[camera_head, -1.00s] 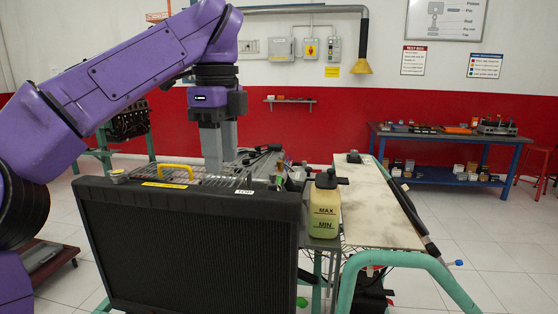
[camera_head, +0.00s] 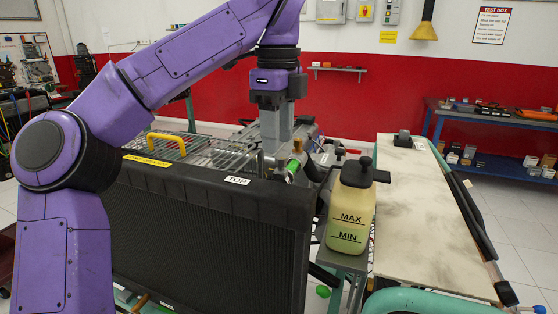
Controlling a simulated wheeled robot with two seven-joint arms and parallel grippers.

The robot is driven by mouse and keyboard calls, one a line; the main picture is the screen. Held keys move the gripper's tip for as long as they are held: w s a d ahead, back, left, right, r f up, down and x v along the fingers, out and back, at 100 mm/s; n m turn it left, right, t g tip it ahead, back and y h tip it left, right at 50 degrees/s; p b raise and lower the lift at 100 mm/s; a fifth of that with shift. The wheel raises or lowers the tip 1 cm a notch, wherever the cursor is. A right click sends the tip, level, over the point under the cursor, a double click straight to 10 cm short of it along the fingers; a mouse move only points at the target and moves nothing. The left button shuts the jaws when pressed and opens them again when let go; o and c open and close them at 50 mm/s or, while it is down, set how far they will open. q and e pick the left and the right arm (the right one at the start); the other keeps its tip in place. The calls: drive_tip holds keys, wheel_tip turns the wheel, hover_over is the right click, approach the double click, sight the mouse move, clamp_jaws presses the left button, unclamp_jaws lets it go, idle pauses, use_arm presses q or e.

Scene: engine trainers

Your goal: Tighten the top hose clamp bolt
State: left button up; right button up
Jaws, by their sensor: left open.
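The radiator (camera_head: 205,245) stands upright in front of me, with a TOP label on its black upper edge. Behind its top right corner is a small metal fitting with a green part (camera_head: 292,166) and a brass-coloured piece (camera_head: 298,146), near a dark hose. I cannot make out the top clamp bolt itself at this size. My left gripper (camera_head: 276,142) points down just behind the radiator's top edge, left of this fitting. Its two grey fingers look empty and open by a narrow gap. My right gripper is not in view.
A yellowish coolant bottle (camera_head: 352,212) marked MAX and MIN stands right of the radiator. A pale board (camera_head: 425,215) lies to its right. A wire rack with a yellow handle (camera_head: 167,143) is behind the radiator at left. A blue bench (camera_head: 450,135) stands far right.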

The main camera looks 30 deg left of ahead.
sight(281, 157)
use_arm(q)
drive_tip(key=f, duration=0.1)
drive_tip(key=w+f, duration=0.2)
drive_tip(key=shift+f+b, duration=0.3)
drive_tip(key=shift+f, duration=0.1)
drive_tip(key=shift+s+f, duration=0.1)
drive_tip(key=shift+f, duration=0.05)
drive_tip(key=shift+s+r, duration=0.2)
drive_tip(key=shift+s, duration=0.25)
drive_tip(key=shift+w+f, duration=0.1)
drive_tip(key=shift+w, duration=0.05)
clamp_jaws()
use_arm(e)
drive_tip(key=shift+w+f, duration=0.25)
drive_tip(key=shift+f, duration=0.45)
